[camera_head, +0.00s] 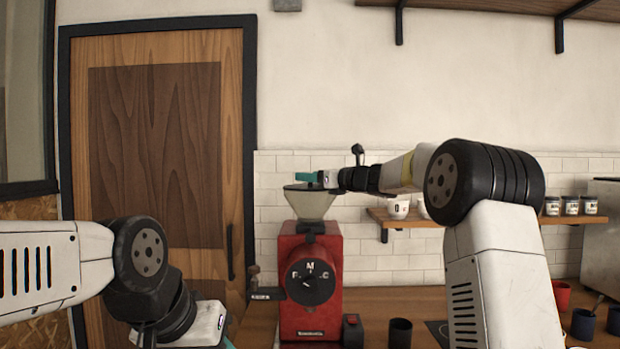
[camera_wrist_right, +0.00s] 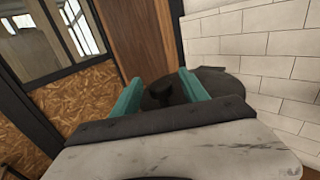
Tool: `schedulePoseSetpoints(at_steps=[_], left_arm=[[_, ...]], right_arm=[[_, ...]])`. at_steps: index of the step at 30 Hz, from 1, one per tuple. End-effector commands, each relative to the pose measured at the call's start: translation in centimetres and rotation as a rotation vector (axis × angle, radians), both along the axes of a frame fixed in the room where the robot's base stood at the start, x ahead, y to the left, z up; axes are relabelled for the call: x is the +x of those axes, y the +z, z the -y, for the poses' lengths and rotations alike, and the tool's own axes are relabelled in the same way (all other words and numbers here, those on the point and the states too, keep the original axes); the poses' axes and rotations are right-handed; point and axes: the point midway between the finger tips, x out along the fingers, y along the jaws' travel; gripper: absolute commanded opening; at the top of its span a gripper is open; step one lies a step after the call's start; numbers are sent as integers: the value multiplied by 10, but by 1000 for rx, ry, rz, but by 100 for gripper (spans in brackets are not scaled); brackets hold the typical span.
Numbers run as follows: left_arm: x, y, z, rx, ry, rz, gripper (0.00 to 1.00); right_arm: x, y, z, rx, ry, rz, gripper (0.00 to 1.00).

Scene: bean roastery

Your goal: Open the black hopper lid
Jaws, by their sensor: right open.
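The red grinder (camera_head: 311,265) stands on the wooden counter with a pale, see-through hopper (camera_head: 311,204) on top. The black hopper lid (camera_wrist_right: 222,84) lies flat over the hopper; in the head view only a thin dark edge of it shows. My right gripper (camera_head: 307,178) is at the lid's top, coming in from the right. In the right wrist view its teal fingers (camera_wrist_right: 160,80) are apart, with the lid's dark knob (camera_wrist_right: 159,94) between them. I cannot tell whether they touch it. My left gripper (camera_head: 228,342) is mostly cut off at the bottom edge, low and left of the grinder.
A black cup (camera_head: 400,333) stands right of the grinder. Red (camera_head: 561,295) and dark blue (camera_head: 583,324) cups stand at the far right. A wall shelf (camera_head: 400,217) holds cups and jars behind my right arm. A wooden door (camera_head: 155,140) is at the left.

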Motion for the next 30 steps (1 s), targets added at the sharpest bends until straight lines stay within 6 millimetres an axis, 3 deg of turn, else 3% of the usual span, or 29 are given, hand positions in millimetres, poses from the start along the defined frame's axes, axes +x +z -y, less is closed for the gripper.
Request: schedulePoseSetpoints(at_steps=[9,18,30], left_arm=[[0,0,0,0,0,0,36],[0,0,0,0,0,0,36],[0,0,0,0,0,0,36]], right_arm=[[3,0,-3,-1,0,1,52],[3,0,-3,-1,0,1,0],[3,0,-3,-1,0,1,0]])
